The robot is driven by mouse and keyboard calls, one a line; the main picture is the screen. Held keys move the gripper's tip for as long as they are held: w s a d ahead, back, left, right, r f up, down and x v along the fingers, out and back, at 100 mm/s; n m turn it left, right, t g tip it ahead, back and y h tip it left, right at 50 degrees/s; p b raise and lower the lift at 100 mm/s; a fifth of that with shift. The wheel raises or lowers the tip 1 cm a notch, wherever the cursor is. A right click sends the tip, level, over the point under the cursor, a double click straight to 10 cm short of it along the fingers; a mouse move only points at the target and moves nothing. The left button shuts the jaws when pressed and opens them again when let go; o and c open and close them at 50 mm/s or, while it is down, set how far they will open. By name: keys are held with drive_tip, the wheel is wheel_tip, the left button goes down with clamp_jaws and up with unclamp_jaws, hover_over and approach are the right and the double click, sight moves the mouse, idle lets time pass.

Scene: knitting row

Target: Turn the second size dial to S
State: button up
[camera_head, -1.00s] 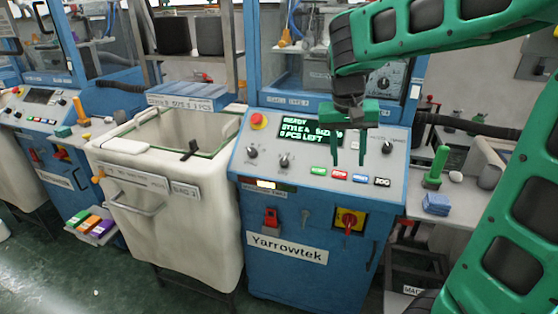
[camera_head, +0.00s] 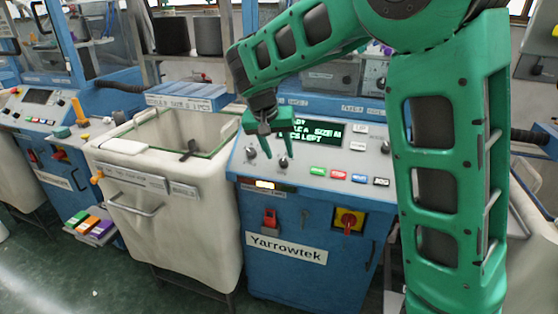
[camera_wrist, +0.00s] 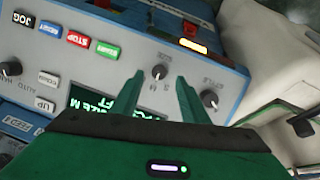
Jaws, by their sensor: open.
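The size dial (camera_head: 283,162) is a small dark knob with a pale pointer on the grey panel of the blue Yarrowtek machine. In the wrist view this size dial (camera_wrist: 159,72) has S and M marks beside it, and it sits between my fingertips, apparently untouched. Its exact pointer setting is too small to tell. The style dial (camera_wrist: 210,98) lies just outside my right finger there. My gripper (camera_head: 278,153) is open and empty, pointing down over the dials; its fingers also fill the middle of the wrist view (camera_wrist: 160,80).
The green-lettered display (camera_head: 318,133) reads SIZE M, partly hidden by my gripper. Coloured push buttons (camera_head: 338,175) line the panel's front. A cream bin (camera_head: 205,225) stands to the left. A red-and-yellow switch (camera_head: 348,221) is on the front face.

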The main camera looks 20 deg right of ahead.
sight(282, 161)
drive_tip(key=shift+x, duration=2.15)
